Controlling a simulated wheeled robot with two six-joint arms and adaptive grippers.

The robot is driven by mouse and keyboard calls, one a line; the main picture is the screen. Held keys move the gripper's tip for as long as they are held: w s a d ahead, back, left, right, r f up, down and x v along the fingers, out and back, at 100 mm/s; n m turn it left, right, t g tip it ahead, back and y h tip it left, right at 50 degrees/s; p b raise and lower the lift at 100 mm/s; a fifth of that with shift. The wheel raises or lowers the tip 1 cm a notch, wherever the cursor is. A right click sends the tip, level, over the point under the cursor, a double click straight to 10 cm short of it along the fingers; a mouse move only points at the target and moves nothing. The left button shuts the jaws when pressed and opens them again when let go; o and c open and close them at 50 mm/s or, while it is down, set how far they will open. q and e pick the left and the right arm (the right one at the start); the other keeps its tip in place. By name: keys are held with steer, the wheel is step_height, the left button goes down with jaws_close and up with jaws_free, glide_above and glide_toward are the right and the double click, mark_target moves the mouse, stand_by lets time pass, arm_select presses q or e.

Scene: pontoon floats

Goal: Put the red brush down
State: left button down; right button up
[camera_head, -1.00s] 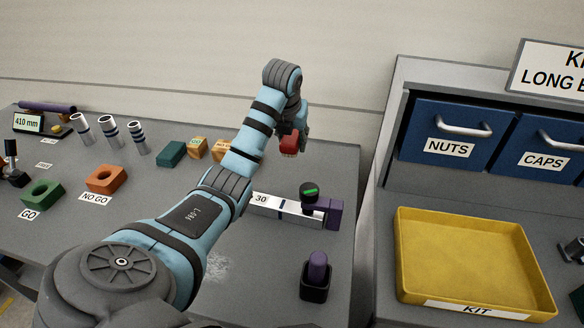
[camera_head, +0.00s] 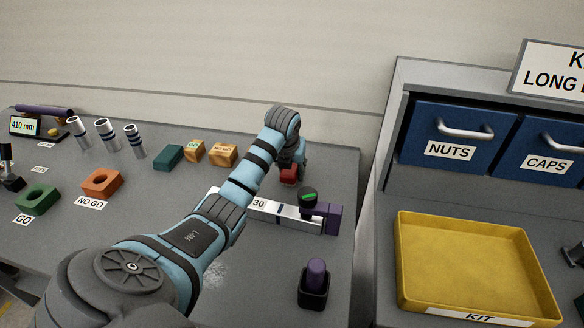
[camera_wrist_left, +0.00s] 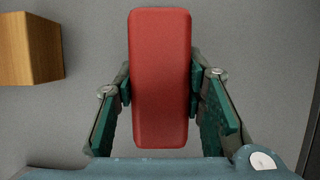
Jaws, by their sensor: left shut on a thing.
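The red brush (camera_head: 289,174) is low over the far part of the grey table, behind the measuring bar; most of it is hidden by my arm in the head view. In the left wrist view the brush (camera_wrist_left: 160,80) shows as a long red block between the two green finger pads. My left gripper (camera_head: 298,160) is shut on it, and the fingers (camera_wrist_left: 160,92) press both long sides. I cannot tell whether the brush touches the table. My right gripper is in neither view.
The measuring bar marked 30 (camera_head: 285,213) lies just in front. Wooden blocks (camera_head: 222,155) and a green block (camera_head: 168,157) stand to the left; one wooden block (camera_wrist_left: 30,48) shows near the brush. A purple-topped holder (camera_head: 314,285) stands nearer. The yellow kit tray (camera_head: 412,262) is on the right.

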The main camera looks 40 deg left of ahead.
arm_select(q)
steer(key=shift+f, duration=0.1)
steer(key=c, duration=1)
jaws_free()
steer(key=shift+c, duration=0.2)
steer(key=shift+r, duration=0.2)
steer(key=v, duration=0.8)
steer(key=shift+a+r+p, duration=0.1)
steer(key=shift+a+p, duration=0.15)
steer(key=shift+p, duration=0.05)
steer(key=p+v, duration=0.1)
steer(key=v, duration=0.2)
steer(key=p+v, duration=0.4)
steer(key=p, duration=0.1)
steer(key=shift+s, duration=0.1)
